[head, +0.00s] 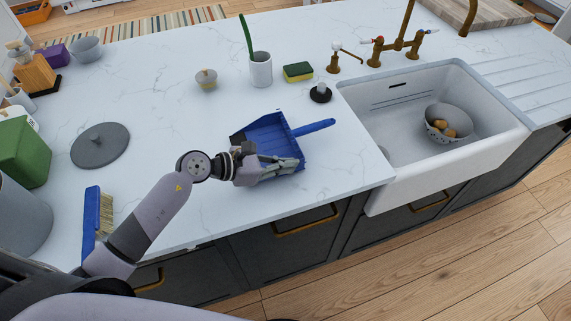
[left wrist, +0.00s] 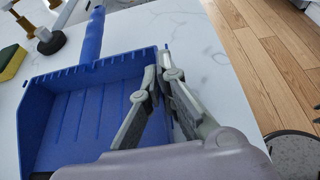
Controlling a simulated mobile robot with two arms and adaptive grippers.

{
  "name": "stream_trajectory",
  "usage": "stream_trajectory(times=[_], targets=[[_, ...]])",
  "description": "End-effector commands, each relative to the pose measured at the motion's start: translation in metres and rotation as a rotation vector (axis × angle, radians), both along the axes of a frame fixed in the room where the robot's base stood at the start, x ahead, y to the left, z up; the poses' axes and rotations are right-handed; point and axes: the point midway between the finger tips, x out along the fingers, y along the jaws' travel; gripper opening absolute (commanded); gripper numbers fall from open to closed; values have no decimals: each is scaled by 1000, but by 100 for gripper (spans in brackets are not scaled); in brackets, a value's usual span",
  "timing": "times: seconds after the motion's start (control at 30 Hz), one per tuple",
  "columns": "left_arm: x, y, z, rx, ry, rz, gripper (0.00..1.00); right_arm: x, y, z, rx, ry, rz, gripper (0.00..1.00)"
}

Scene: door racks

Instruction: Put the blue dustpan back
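The blue dustpan (head: 266,136) is on or just above the white counter, left of the sink, with its handle (head: 314,127) pointing right. My left gripper (head: 292,164) is at the pan's near side. In the left wrist view, the dustpan (left wrist: 85,118) fills the left half, handle toward the top. The left gripper's fingertips (left wrist: 163,74) are close together on either side of the pan's side wall, one inside and one outside, and look shut on it. My right gripper is not in view. No rack or hook for the dustpan shows.
A blue brush (head: 91,225) lies at the counter's left front. A grey round lid (head: 100,146), a cup (head: 260,70), a sponge (head: 298,72) and a black-based stopper (head: 320,94) stand around. The sink (head: 390,130) is right, holding a bowl (head: 447,121).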

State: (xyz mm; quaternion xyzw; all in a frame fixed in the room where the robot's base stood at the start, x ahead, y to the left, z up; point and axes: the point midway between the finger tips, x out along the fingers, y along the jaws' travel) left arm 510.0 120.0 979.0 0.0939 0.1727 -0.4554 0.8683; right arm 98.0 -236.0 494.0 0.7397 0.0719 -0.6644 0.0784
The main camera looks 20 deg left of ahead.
Motion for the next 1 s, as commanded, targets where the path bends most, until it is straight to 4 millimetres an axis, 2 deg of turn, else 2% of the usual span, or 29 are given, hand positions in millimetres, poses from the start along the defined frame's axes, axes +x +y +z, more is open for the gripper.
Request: stream_trajectory(times=[0.1,0.2,0.47,0.83,1.0], targets=[[0,0,-9,-1,-1,1,0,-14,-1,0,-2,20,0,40],[0,0,-10,-1,-4,0,0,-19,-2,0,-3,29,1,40],[0,0,-14,0,-4,0,0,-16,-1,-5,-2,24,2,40],[0,0,-13,0,-1,0,25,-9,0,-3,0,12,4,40],[0,0,-13,0,-1,0,25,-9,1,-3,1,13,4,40]])
